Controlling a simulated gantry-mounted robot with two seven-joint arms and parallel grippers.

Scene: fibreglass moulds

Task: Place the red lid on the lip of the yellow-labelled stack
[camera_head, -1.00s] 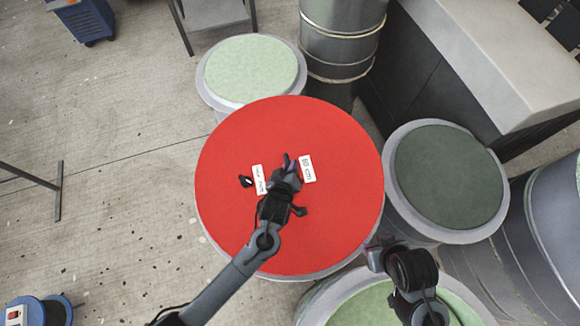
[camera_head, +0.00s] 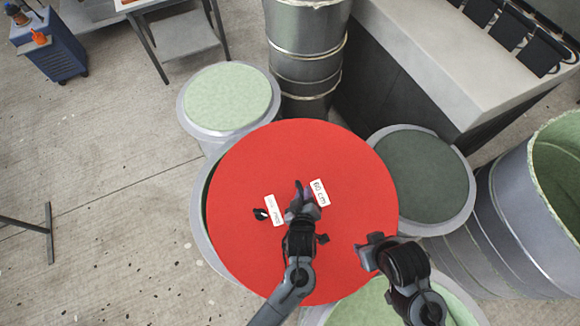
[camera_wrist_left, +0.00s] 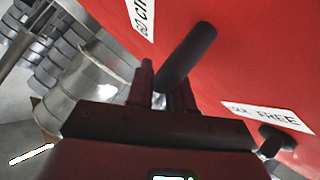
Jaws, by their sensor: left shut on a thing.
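The red lid (camera_head: 345,245) is a large flat disc with two white labels, one reading "60 cm". My left gripper (camera_head: 302,195) is over its middle, shut on the lid's dark handle, which shows as a dark bar in the left wrist view (camera_wrist_left: 190,55). The lid hangs off-centre over a round stack, whose grey lip (camera_head: 202,240) shows at the left. A dark green-topped stack (camera_head: 420,180) is partly overlapped at the right. No yellow label is visible. My right gripper (camera_head: 370,252) is by the lid's right edge; its jaw opening is unclear.
A pale green-topped stack (camera_head: 228,98) stands behind left, and another pale green top (camera_head: 350,307) lies in front. A metal drum (camera_head: 307,50) and a grey bench (camera_head: 440,60) are behind. An open green-lined mould (camera_head: 560,160) is at the right.

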